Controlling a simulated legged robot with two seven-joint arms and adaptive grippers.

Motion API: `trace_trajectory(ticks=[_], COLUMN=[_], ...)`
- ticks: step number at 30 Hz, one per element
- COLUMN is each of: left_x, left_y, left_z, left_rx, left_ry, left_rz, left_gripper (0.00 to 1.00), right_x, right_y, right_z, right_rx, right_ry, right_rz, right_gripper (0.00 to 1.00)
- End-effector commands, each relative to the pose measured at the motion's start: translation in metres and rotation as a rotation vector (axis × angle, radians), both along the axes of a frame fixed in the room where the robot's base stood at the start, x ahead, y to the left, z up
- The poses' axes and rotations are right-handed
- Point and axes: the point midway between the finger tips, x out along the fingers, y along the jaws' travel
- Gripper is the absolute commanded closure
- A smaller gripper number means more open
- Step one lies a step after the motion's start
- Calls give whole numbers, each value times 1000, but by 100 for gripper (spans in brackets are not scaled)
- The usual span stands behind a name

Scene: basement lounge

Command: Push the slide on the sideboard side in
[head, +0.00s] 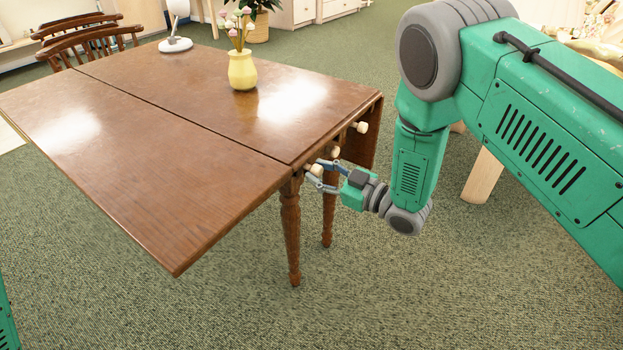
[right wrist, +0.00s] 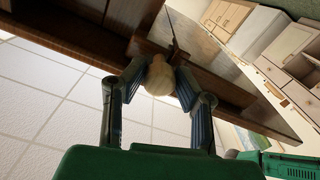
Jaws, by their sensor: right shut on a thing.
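The wooden drop-leaf table (head: 200,120) has several pale round knobs along its right end. The nearest pale knob (head: 315,170) is at the near corner, under the tabletop edge. My right gripper (head: 317,176) is at this knob with its fingers on either side. In the right wrist view the fingers (right wrist: 160,80) are closed around the pale knob (right wrist: 160,76). How far its slide stands out is hard to tell, as the fingers cover it. Another knob (head: 335,151) and a farther knob (head: 360,127) are beyond it. My left gripper is not in view.
A yellow vase (head: 242,70) with flowers and a white lamp (head: 175,44) stand on the tabletop. The near leaf (head: 150,190) is level; a far leaf (head: 366,150) hangs down. A turned leg (head: 290,235) is close below my gripper. Chairs (head: 85,42) stand behind. Carpet in front is clear.

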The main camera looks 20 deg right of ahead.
Motion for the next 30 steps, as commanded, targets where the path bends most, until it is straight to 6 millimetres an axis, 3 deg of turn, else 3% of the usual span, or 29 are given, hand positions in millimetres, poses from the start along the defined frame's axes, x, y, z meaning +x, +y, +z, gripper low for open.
trace_trajectory(ticks=[6, 13, 19, 30], left_x=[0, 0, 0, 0], left_y=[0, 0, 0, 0], left_z=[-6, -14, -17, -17], left_rx=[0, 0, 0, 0], left_ry=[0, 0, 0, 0], left_rz=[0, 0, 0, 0], left_gripper=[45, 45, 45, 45], right_x=[36, 63, 75, 79], right_y=[-44, -79, -94, -98], right_z=[2, 3, 3, 5], right_rx=[1, 3, 1, 1], right_ry=[-14, -13, -11, -11], right_rz=[-5, -2, -1, -6], right_gripper=[100, 100, 100, 100])
